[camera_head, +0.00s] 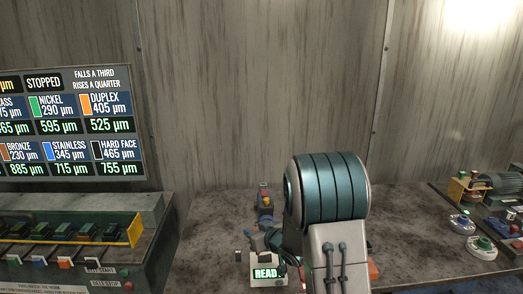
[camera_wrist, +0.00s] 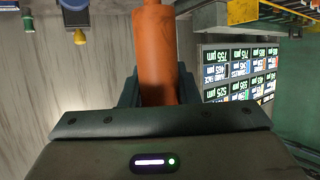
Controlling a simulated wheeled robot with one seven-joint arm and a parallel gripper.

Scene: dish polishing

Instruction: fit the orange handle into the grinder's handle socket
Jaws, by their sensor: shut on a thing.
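The orange handle (camera_wrist: 156,45) is a cylinder in the wrist view, running up from between my fingers past the top edge of the picture. My gripper (camera_wrist: 156,90) is shut on it, with one dark finger on each side. In the head view my gripper is hidden behind my own arm. A small orange patch shows low beside the arm, but I cannot tell whether it is the handle. I cannot make out the grinder or its handle socket for certain. The handle's far end is out of view.
A bench (camera_head: 415,225) runs along the wall. A box marked READ (camera_head: 265,273) and a small dark device (camera_head: 265,203) stand left of my arm. Discs (camera_head: 482,247) and other equipment lie at the right. A slotted rack (camera_head: 70,235) and a display board (camera_head: 75,120) are at left.

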